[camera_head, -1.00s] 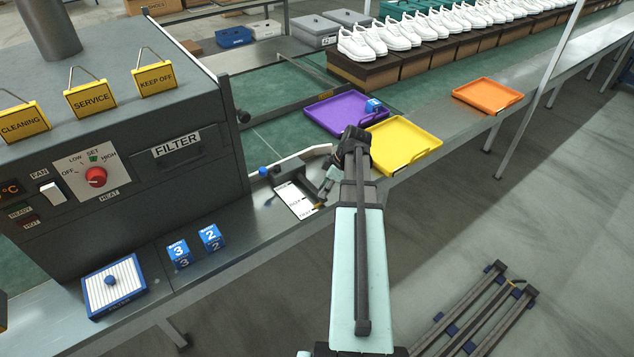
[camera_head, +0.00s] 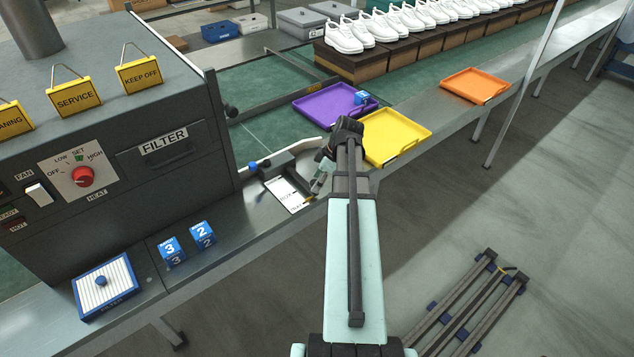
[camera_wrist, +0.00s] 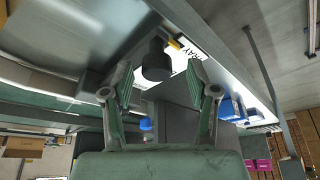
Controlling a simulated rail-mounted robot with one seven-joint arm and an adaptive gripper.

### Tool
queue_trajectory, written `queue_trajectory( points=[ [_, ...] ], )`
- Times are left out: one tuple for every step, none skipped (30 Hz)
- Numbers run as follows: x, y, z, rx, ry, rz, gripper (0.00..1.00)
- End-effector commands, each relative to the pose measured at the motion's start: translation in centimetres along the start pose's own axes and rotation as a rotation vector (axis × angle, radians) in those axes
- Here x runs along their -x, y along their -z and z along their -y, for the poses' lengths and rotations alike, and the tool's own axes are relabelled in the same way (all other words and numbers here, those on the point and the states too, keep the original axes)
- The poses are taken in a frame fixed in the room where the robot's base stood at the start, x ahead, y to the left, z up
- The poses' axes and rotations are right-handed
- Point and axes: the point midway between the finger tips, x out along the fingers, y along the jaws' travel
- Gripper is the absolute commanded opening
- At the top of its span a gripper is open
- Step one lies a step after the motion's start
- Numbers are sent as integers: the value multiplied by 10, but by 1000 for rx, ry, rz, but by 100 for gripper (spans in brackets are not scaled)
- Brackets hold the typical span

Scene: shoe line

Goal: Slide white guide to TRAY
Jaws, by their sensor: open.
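The white guide (camera_head: 309,145) is a thin pale rail at the back of the bench between the dark machine and the trays. A dark block and a blue knob (camera_head: 252,168) sit by its left end. In front lies a white card (camera_head: 284,194) with dark printing; TRAY reads on the card in the wrist view (camera_wrist: 262,72). My gripper (camera_head: 315,192) is low over the card's right side. In the wrist view my gripper (camera_wrist: 158,68) is open, with a dark round post (camera_wrist: 156,60) between its fingertips. Contact cannot be told. My arm partly hides this area.
A purple tray (camera_head: 325,106) holding a small blue block and a yellow tray (camera_head: 398,135) are right of the guide. An orange tray (camera_head: 475,84) is farther along. Blue number blocks 3 (camera_head: 171,250) and 2 (camera_head: 203,234) stand front left, beside the machine (camera_head: 120,120).

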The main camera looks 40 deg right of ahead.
Motion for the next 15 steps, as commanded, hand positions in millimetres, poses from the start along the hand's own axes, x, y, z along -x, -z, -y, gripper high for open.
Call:
queue_trajectory(
  points=[
    [8, 0, 0, 0, -2, 0, 59],
    [12, 0, -1, 0, -3, 0, 59],
    [19, 0, 0, 0, -4, 0, 59],
    [24, 0, 0, 0, -3, 0, 59],
    [30, 0, -1, 0, -3, 0, 59],
    [38, 0, -1, 0, -4, 0, 59],
    [44, 0, -1, 0, -3, 0, 59],
    [50, 0, 0, 0, -3, 0, 59],
    [58, 0, -1, -1, -4, 1, 59],
    [63, 0, -1, -1, -2, 1, 59],
    [69, 0, -1, -1, -3, 1, 59],
    [76, 0, -1, 0, -3, 1, 59],
    [80, 0, 0, 0, -2, 1, 59],
    [85, 0, 0, 0, -1, 1, 59],
    [90, 0, 0, 0, -2, 1, 59]
  ],
)
